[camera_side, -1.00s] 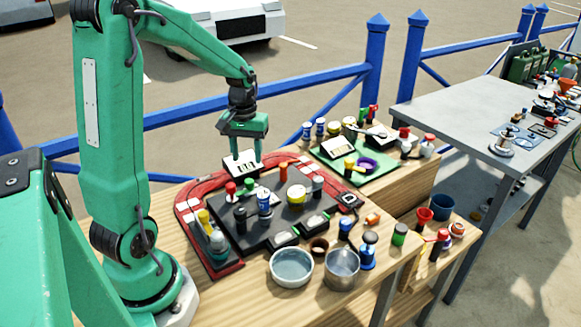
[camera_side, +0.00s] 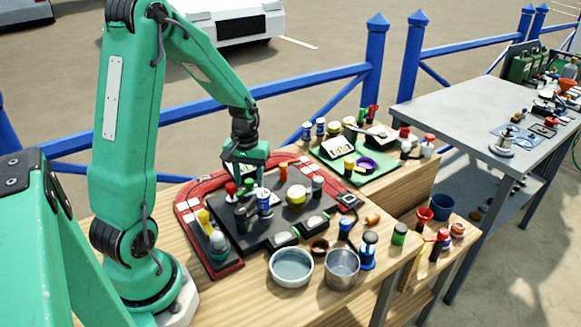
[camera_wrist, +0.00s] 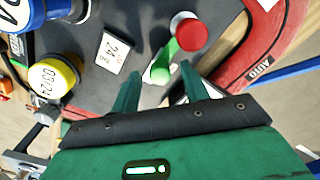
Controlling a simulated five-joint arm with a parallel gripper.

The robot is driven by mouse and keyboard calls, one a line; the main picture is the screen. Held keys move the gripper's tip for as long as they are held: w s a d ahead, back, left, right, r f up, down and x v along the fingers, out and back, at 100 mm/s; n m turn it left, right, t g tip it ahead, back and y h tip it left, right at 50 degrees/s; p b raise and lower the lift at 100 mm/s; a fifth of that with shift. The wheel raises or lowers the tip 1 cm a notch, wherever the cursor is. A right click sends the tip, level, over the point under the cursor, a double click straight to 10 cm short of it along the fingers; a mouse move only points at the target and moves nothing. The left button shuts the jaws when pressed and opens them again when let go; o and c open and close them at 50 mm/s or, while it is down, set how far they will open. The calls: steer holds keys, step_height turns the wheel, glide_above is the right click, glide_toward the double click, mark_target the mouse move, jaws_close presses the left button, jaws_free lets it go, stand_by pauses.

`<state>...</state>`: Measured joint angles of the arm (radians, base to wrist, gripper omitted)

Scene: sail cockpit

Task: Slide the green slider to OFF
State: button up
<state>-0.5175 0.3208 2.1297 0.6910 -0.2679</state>
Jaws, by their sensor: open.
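A small green piece with a rounded top (camera_wrist: 160,70), which looks like the green slider, stands next to a red-capped piece (camera_wrist: 187,31) in the wrist view. In the side view the green piece (camera_side: 249,184) is near the back of the dark panel, partly behind the gripper. My gripper (camera_side: 246,181) is low over the back of the panel, pointing down. In the wrist view its two fingers (camera_wrist: 160,78) are apart, with the green piece between or just beyond their tips. I cannot tell whether they touch it. No OFF mark is legible.
A red frame (camera_wrist: 262,66) marked AUTO borders the panel. A white bowl (camera_side: 291,266) and a metal cup (camera_side: 342,267) are at the front.

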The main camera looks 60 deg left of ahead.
jaws_close()
steer(key=shift+w, duration=1.55)
jaws_free()
steer(key=shift+r, duration=0.1)
step_height(320, 180, up, 8)
